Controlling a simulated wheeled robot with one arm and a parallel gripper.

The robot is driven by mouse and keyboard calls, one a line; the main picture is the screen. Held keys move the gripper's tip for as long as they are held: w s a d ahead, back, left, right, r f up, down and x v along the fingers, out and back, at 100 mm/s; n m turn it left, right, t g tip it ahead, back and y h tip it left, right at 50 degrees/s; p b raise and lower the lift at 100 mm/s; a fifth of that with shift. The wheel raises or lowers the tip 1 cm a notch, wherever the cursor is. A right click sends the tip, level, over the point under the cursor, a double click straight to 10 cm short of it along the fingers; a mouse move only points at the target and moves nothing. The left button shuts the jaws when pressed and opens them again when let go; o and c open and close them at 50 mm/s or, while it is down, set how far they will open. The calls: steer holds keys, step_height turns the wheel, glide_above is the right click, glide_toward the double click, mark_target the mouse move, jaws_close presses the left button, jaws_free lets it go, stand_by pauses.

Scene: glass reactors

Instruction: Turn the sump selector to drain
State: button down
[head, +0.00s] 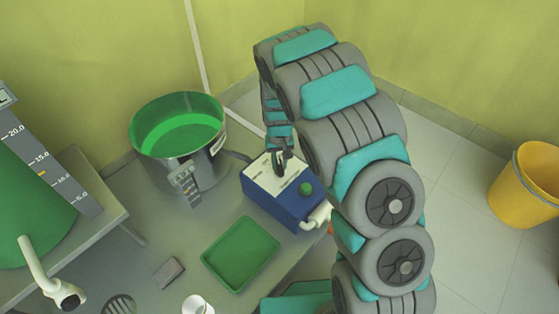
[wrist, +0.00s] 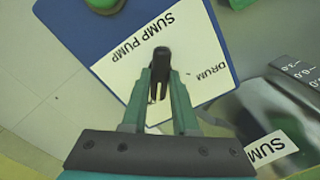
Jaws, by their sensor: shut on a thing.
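The sump pump box (head: 278,205) is blue with a white top plate and stands on the grey bench. In the wrist view its plate (wrist: 127,70) reads SUMP PUMP, with DRUM printed right of the selector. The black sump selector (wrist: 161,60) stands up from the plate. My gripper (wrist: 160,78) is shut on it, a finger on each side. No DRAIN lettering is readable, and I cannot tell which way the selector points.
A metal sump vessel (head: 180,172) with green liquid stands left of the box. A green tray (head: 240,253), a grey block (head: 168,272) and a white cup (head: 197,305) are in front. A green button (head: 306,188) is on the box. A yellow bucket (head: 525,190) stands far right.

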mark_target(279, 165)
steer(key=shift+m, duration=0.6)
steer(key=c, duration=0.7)
jaws_free()
steer(key=shift+r, duration=0.1)
step_height(279, 165, up, 7)
steer(key=shift+r+p, duration=0.2)
steer(key=shift+p, duration=0.3)
steer(key=shift+r, duration=0.1)
